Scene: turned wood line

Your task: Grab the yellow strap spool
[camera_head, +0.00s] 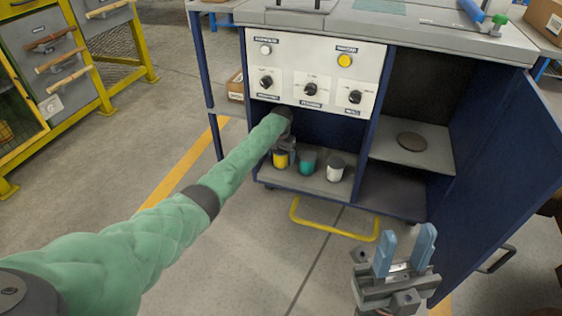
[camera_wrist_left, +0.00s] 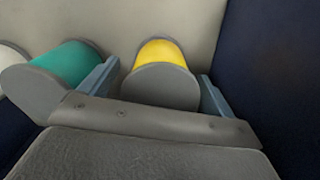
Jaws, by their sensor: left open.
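The yellow strap spool (camera_head: 280,160) stands on the lower shelf of the blue cabinet, at the left end of a row of three spools. In the left wrist view the yellow spool (camera_wrist_left: 160,80) shows its grey end face and lies between the two blue fingers. My left gripper (camera_wrist_left: 160,88) is open around it, with a gap seen at the right finger; contact at the left is unclear. In the head view my left wrist hides the fingers and part of the spool. My right gripper (camera_head: 404,250) is open and empty in front of the cabinet.
A teal spool (camera_head: 307,163) and a white spool (camera_head: 335,169) stand right of the yellow one. The left finger is close to the teal spool (camera_wrist_left: 65,75). The cabinet's dark side wall (camera_wrist_left: 270,70) is near on the right. An open blue door (camera_head: 500,190) stands at right.

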